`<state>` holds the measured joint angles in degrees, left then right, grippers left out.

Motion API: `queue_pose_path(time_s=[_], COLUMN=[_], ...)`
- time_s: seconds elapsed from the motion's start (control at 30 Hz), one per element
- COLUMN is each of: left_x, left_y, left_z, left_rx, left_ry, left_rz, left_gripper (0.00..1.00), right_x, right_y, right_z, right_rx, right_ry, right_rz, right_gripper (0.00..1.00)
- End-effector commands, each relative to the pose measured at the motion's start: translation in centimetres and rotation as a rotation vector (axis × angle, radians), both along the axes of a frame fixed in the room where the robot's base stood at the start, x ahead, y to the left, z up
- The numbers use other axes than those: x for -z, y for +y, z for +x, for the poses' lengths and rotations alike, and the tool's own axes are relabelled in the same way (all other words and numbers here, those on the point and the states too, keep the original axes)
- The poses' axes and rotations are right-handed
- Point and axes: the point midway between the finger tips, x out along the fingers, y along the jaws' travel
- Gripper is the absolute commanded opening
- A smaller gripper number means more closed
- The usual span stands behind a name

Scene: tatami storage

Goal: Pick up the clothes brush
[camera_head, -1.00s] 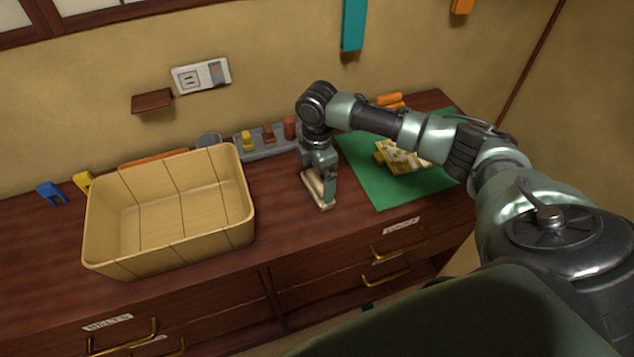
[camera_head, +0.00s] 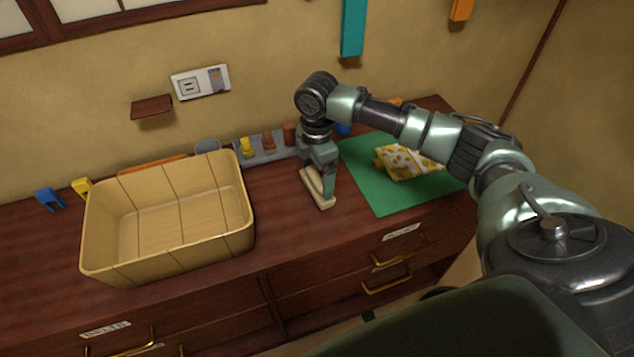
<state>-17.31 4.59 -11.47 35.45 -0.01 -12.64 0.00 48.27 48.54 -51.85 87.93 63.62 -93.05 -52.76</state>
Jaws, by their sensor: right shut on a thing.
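The clothes brush (camera_head: 318,191) is a pale, cream-coloured bar on the dresser top, between the tan basket and the green mat. My right gripper (camera_head: 320,181) points down from above and is shut on the brush, with its fingers hiding part of it. The brush appears to be at the surface of the dresser; I cannot tell whether it is lifted at all. My left gripper is not in view.
A tan basket (camera_head: 240,180) stands empty at left. A green mat (camera_head: 375,190) with a yellow patterned cloth (camera_head: 408,164) lies at right. Behind are a grey tray (camera_head: 262,158) with small items and blue (camera_head: 50,199) and yellow (camera_head: 82,187) clips.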

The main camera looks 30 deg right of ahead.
Motion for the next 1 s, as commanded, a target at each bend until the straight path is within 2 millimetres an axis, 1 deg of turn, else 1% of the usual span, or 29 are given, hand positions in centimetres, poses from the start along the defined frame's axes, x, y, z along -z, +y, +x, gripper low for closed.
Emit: queue_pose_path(time_s=[0.03, 0.17, 0.3, 0.4, 0.5, 0.6, 0.7, 0.8, 1.0], left_x=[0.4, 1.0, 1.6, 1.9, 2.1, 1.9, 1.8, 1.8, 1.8], left_y=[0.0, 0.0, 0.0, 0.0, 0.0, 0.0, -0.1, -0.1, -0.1], left_z=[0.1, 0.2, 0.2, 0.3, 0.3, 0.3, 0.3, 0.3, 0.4], left_rx=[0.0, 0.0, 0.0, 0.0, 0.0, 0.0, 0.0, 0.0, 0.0], left_ry=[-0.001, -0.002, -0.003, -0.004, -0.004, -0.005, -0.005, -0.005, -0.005], left_rz=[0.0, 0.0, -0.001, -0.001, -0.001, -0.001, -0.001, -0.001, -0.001], left_gripper=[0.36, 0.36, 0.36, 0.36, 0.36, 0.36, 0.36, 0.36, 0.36], right_x=[-1.2, -4.9, -9.1, -11.7, -13.7, -15.4, -16.2, -16.5, -16.6], right_y=[0.0, 0.0, 0.1, 0.1, 0.1, 0.0, 0.0, 0.0, 0.0], right_z=[0.2, 0.2, 0.2, 0.2, 0.1, 0.1, 0.1, 0.0, 0.0], right_rx=[0.0, -0.001, 0.0, 0.0, 0.0, 0.001, 0.001, 0.002, 0.002], right_ry=[-0.006, -0.008, -0.009, -0.007, -0.005, -0.004, -0.003, 0.0, 0.001], right_rz=[0.001, 0.002, 0.002, 0.002, 0.002, 0.0, 0.001, 0.0, 0.001], right_gripper=[0.47, 0.47, 0.47, 0.47, 0.47, 0.47, 0.47, 0.47, 0.47])
